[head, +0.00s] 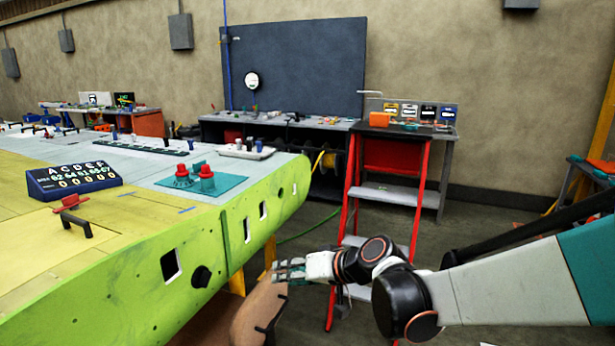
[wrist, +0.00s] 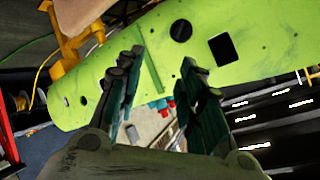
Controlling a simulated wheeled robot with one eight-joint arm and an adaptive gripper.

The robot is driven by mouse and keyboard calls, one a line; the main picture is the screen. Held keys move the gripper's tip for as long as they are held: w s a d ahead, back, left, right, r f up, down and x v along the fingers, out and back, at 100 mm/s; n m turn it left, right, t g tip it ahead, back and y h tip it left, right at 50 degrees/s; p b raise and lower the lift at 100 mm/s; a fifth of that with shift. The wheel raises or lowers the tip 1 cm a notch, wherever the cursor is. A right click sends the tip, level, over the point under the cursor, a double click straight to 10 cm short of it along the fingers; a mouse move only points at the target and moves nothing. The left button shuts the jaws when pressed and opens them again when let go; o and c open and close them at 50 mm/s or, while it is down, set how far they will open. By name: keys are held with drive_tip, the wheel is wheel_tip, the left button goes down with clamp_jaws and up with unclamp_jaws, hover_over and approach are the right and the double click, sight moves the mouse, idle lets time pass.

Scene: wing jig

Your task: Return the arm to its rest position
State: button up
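My arm reaches in from the right in the head view, with its black joints and white links. My gripper (head: 285,270) is at its left end, in the air beside the near side of the green wing (head: 230,240). In the wrist view, my gripper (wrist: 165,85) shows two teal and black fingers spread apart, with nothing held between them. The green wing panel (wrist: 270,45) with its cut-out holes fills much of that view beyond the fingers. Whether the fingertips touch the wing cannot be told; they look apart from it.
A red step ladder (head: 418,210) stands just behind my arm. A brown rounded object (head: 255,312) with a black handle is below my gripper. A counter box (head: 75,180) and red knobs on a teal plate (head: 200,185) sit on the wing. Workbenches (head: 275,120) line the wall.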

drive_tip(key=s+d+m+h, duration=0.3)
drive_tip(key=s+d+h, duration=0.6)
drive_tip(key=s+d, duration=1.4)
drive_tip(key=shift+s+d+r+h, duration=0.3)
drive_tip(key=shift+s+d+h, duration=0.1)
drive_tip(key=shift+s, duration=0.4)
